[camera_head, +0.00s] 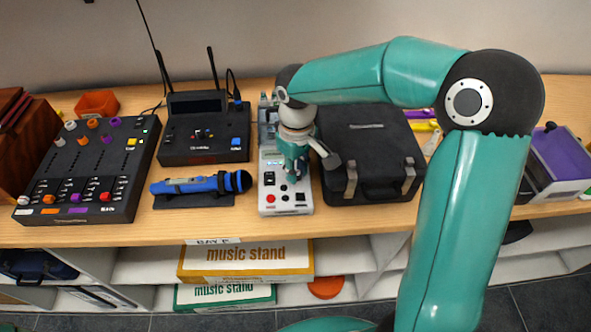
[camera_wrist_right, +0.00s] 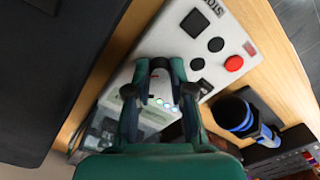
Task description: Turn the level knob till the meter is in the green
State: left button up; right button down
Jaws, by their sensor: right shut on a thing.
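A white control box (camera_head: 300,209) stands on the shelf top, with a red button (camera_head: 270,198) and small black controls on its face. It also shows in the right wrist view (camera_wrist_right: 236,38), with a dark square (camera_wrist_right: 194,23) and a red button (camera_wrist_right: 233,63). My right gripper (camera_head: 293,175) points down over this box. In the right wrist view its fingers (camera_wrist_right: 160,70) are shut on a small knob that they mostly hide. A few small lights (camera_wrist_right: 160,101) glow between the fingers. I cannot make out a meter reading. My left gripper is out of view.
A blue microphone (camera_head: 200,185) lies just left of the box, with a black wireless receiver (camera_head: 205,130) behind it. A black case (camera_head: 365,160) stands close on the right. A black mixer (camera_head: 90,165) is farther left. My right arm spans the right side.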

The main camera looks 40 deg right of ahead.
jog(key=shift+w+r, duration=0.15)
jog(key=c, duration=1.3)
grip_release()
jog(key=shift+o, duration=1.4)
notch_tip(320, 180, up, 12)
